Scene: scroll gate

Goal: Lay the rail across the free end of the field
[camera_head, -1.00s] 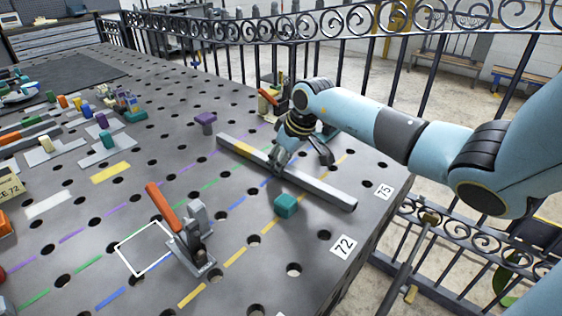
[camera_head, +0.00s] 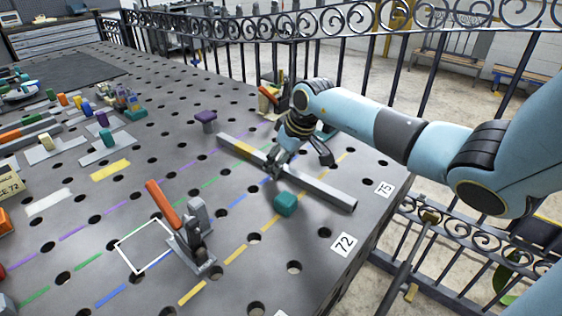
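The rail (camera_head: 312,184), a long grey bar with a yellow band near its far-left end, lies diagonally on the perforated metal table (camera_head: 150,190), near its right edge. My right gripper (camera_head: 299,165) is over the rail's middle. Its two fingers are spread apart; one tip overlaps the rail and the other is on its far side. Contact with the rail cannot be told. The field shows coloured dashed lines, among them a yellow line (camera_head: 235,255) and a blue line (camera_head: 110,295). My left gripper is not in view.
A teal block (camera_head: 285,204) stands close in front of the rail. A purple block (camera_head: 205,118) stands by its far-left end. An orange-handled clamp (camera_head: 192,232) is beside a white square outline (camera_head: 145,247). Another clamp (camera_head: 270,98) stands behind. Tags 72 (camera_head: 343,244) and 75 (camera_head: 385,189) mark the right edge.

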